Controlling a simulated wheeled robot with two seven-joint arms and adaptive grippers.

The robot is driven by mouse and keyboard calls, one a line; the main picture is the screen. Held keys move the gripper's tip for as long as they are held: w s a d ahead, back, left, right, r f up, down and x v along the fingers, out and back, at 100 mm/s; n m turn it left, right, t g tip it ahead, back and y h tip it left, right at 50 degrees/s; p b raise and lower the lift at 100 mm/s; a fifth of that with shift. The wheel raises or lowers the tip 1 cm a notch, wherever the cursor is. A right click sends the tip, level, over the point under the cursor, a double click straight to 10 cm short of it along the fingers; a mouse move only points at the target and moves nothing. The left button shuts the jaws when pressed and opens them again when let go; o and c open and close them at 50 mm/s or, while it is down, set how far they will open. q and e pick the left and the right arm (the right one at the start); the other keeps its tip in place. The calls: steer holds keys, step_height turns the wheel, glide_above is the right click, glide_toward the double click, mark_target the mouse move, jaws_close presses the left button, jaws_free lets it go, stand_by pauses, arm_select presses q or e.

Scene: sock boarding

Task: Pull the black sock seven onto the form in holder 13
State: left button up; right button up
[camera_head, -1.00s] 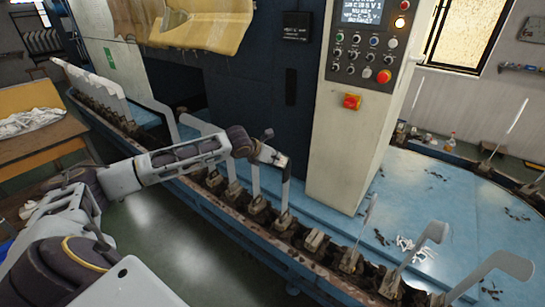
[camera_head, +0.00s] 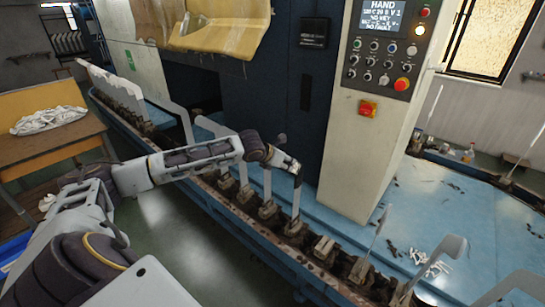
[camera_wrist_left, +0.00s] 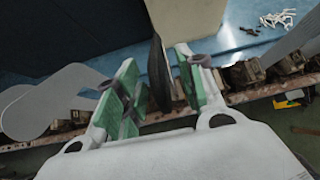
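My left gripper (camera_head: 291,165) is at the top of an upright flat form (camera_head: 296,203) in the row of holders along the blue machine's edge. Black material, apparently the black sock (camera_head: 298,181), shows at the form's upper part, just under the gripper. In the left wrist view the green pads of my left gripper (camera_wrist_left: 160,88) stand apart, with a thin black edge (camera_wrist_left: 160,65) between them and a gap on its right side. How far the sock covers the form is hidden. I cannot read holder numbers. My right gripper is not in view.
Bare pale forms stand on both sides, one at left (camera_head: 267,185) and one at right (camera_head: 437,262). The control column (camera_head: 352,150) rises behind. White bits (camera_head: 430,262) lie on the blue deck (camera_head: 400,210). A wooden table (camera_head: 60,143) with white cloth (camera_head: 48,120) stands at left.

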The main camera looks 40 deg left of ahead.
arm_select(q)
steer(key=d+v, duration=0.1)
steer(key=v, duration=1)
steer(key=shift+a, duration=0.5)
stand_by(0.4)
steer(key=shift+s+r, duration=0.1)
stand_by(1.0)
